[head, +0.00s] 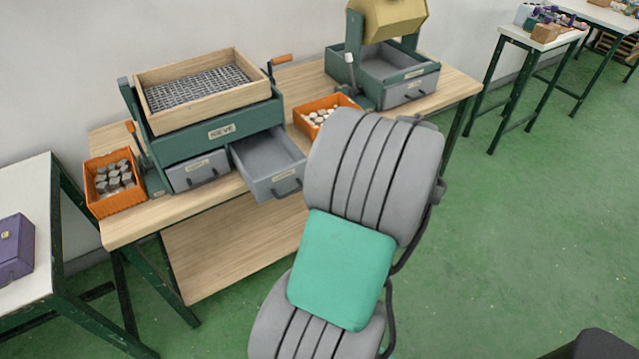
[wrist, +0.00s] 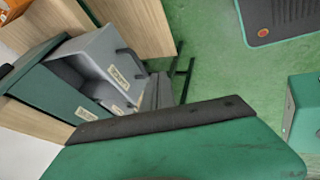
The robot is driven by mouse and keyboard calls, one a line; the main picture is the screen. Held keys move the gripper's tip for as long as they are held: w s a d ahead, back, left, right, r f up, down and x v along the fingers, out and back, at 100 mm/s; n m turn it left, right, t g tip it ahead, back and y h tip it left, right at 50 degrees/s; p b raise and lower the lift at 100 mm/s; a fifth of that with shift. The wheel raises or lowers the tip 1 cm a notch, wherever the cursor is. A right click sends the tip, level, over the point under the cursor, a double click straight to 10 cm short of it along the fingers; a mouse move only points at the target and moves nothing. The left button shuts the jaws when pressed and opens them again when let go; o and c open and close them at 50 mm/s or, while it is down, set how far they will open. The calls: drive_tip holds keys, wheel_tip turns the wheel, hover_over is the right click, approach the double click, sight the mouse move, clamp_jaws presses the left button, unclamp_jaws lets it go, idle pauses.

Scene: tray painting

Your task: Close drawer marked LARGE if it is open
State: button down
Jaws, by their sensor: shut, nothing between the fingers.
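A green sieve cabinet (head: 222,131) stands on the wooden bench with two grey drawers under its sieve. The right drawer (head: 270,165) is pulled well out and looks empty; it also shows in the wrist view (wrist: 90,62). The left drawer (head: 198,170) looks shut. Each front has a handle and a small label, but I cannot read which one says LARGE. My gripper (wrist: 157,92) shows partly in the wrist view, shut and empty, near the drawer fronts, its base hidden by a dark-edged green part. In the head view my arm hides it.
An orange bin of grey pieces (head: 115,181) stands left of the cabinet, and another orange bin (head: 322,112) stands right of it. A second machine with a yellow drum (head: 392,18) stands at the bench's right. Green floor (head: 530,200) is free to the right.

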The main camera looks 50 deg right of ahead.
drive_tip(key=w+f+p, duration=0.1)
drive_tip(key=w+f, duration=0.4)
drive_tip(key=w, duration=0.1)
drive_tip(key=shift+w, duration=0.15)
